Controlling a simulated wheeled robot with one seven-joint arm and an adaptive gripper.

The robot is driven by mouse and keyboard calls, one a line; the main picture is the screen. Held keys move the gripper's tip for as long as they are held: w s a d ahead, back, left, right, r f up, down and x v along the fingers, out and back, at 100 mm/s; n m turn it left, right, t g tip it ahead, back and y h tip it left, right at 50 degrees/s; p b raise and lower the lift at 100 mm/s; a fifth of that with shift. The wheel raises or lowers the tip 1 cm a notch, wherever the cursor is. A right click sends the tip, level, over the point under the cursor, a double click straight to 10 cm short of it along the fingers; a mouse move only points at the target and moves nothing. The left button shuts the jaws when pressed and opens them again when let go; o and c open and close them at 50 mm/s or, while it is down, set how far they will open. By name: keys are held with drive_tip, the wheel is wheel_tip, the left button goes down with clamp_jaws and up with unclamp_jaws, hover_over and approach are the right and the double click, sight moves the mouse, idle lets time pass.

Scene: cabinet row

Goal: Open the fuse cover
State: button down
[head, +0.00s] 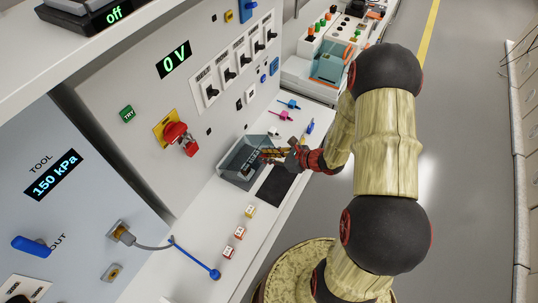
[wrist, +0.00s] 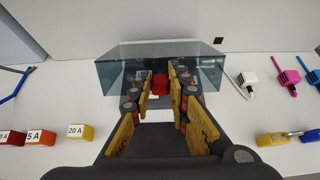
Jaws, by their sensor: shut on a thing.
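The fuse cover (head: 236,160) is a clear, grey-tinted box on the white ledge. It looks closed down on the ledge, and it also shows in the wrist view (wrist: 112,76). My gripper (head: 268,155) reaches its front side from the right in the head view. In the wrist view my gripper (wrist: 160,80) has its yellow-padded fingers on either side of a small red piece (wrist: 160,88) at the front of the cover. The fingers are shut on this piece, which seems to be the cover's handle. The fingers hide much of the cover's middle and what lies under it.
Fuses stand on the ledge, including a yellow 20 A one (wrist: 80,131) and an orange 5 A one (wrist: 40,137). Pink (head: 281,115) and blue (head: 289,104) plugs lie beyond the cover. A red emergency knob (head: 175,132) juts from the panel.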

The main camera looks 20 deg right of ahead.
drive_tip(key=w+a+r+g+h+p, duration=0.1)
drive_tip(key=r+p, duration=0.1)
drive_tip(key=p, duration=0.2)
drive_tip(key=w+a+r+g+h+p, duration=0.1)
drive_tip(key=w+r+g+p, duration=0.1)
drive_tip(key=p, duration=0.3)
drive_tip(key=w+a+r+g+h+p, duration=0.1)
drive_tip(key=w+r+p, duration=0.1)
drive_tip(key=p, duration=0.3)
drive_tip(key=shift+a+r, duration=0.3)
drive_tip(key=shift+r, duration=0.6)
drive_tip(key=w+a+r+g+h+p, duration=0.1)
drive_tip(key=w+a+r+p, duration=0.2)
drive_tip(key=p, duration=0.7)
drive_tip(key=shift+w+a+g, duration=0.3)
drive_tip(key=shift+w+a, duration=0.9)
drive_tip(key=shift+w, duration=1.05)
drive_tip(key=c, duration=1.9)
unclamp_jaws()
drive_tip(key=shift+f, duration=0.1)
drive_tip(key=shift+o, duration=1.1)
